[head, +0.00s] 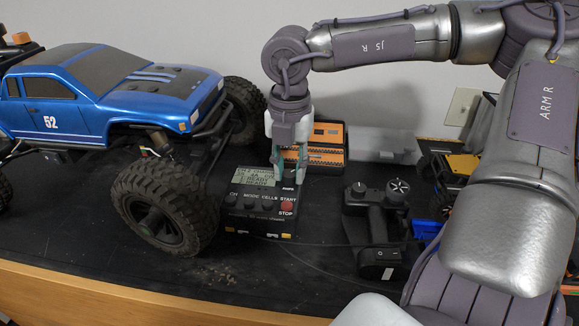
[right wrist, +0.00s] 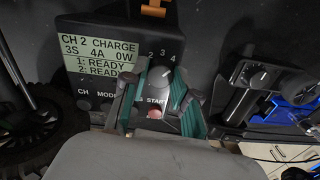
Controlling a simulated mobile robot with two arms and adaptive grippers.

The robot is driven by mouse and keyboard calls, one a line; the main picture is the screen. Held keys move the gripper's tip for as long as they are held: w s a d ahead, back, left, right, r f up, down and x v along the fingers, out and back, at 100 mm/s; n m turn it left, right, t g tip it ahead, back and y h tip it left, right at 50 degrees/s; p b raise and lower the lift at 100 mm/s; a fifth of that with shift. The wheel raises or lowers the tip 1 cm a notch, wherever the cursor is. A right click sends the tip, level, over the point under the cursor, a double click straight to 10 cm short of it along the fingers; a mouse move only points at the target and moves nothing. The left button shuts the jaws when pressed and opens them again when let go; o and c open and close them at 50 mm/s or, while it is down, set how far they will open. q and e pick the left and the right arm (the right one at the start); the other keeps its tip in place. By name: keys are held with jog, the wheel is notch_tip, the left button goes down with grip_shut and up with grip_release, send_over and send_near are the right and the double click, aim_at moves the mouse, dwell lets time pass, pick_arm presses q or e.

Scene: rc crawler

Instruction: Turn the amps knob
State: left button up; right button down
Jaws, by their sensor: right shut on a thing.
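The black charger box (head: 262,208) stands on the dark mat. It also shows in the right wrist view (right wrist: 92,31). Its screen (right wrist: 98,55) reads CH 2 CHARGE, 3S, 4A, 0W, with READY on lines 1 and 2. My right gripper (head: 287,178) points down over the box's upper right, at the AMPS mark. In the right wrist view, its fingers (right wrist: 168,78) with green pads are closed in around the amps knob, just below the printed 2, 3 and 4. My left gripper is out of view.
A blue crawler truck (head: 110,85) stands close to the left, its front wheel (head: 160,210) beside the charger. A black radio transmitter (head: 378,220) is to the right. An orange case (head: 328,155) and a grey box (head: 385,146) lie behind. Thin cables cross the mat.

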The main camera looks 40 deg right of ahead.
jog(key=shift+f+n+b, duration=0.2)
jog(key=shift+n+b, duration=0.7)
jog(key=shift+b, duration=0.2)
jog(key=n+b, duration=0.2)
jog(key=shift+n, duration=0.3)
jog(key=n+b, duration=0.1)
jog(key=n, duration=0.1)
jog(key=shift+n, duration=0.3)
jog(key=n+b, duration=0.1)
jog(key=n, duration=0.1)
jog(key=shift+r+n, duration=0.1)
jog(key=shift+n, duration=0.3)
jog(key=n, duration=0.2)
jog(key=shift+n+b, duration=0.3)
jog(key=shift+b, duration=0.1)
jog(key=n, duration=0.3)
jog(key=shift+n, duration=0.3)
jog(key=n, duration=0.3)
jog(key=shift+r+n, duration=0.1)
jog(key=shift+n, duration=0.2)
jog(key=n, duration=0.4)
jog(key=shift+n, duration=0.3)
